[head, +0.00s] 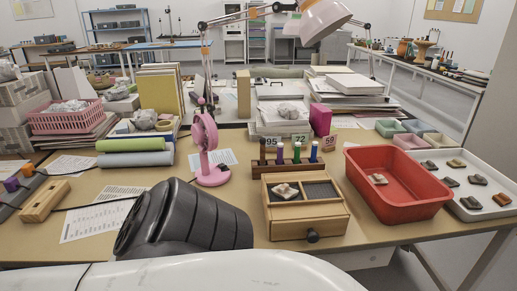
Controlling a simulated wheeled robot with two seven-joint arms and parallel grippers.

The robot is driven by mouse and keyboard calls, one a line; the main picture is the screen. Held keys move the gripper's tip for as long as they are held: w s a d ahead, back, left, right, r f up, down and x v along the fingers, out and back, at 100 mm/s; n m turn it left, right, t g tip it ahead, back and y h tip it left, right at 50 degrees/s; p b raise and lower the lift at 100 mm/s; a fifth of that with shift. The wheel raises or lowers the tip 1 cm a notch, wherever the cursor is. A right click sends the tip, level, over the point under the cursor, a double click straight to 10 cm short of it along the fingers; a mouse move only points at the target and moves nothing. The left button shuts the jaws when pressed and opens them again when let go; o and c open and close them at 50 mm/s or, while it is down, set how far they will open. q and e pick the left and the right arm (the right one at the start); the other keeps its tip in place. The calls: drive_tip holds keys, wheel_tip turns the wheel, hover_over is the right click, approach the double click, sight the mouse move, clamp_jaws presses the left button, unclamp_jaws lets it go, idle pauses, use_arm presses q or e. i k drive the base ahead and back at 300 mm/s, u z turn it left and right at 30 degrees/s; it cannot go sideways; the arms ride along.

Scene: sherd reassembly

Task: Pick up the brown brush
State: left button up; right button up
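A light brown wooden block (45,201) lies at the left front of the table and may be the brown brush. No bristles can be made out on it. It lies at a slant, with a thin dark cord close to its right side. No other clear brush shows in the head view. Neither of my grippers can be made out.
A large black ribbed shape (190,220) fills the front middle, right of a printed sheet (100,215). A pink fan (207,150) stands behind it. A wooden box (305,228), a red tub (408,204) and a white sherd tray (478,212) stand to the right.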

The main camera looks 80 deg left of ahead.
sight(263, 141)
drive_tip(key=u, duration=1.75)
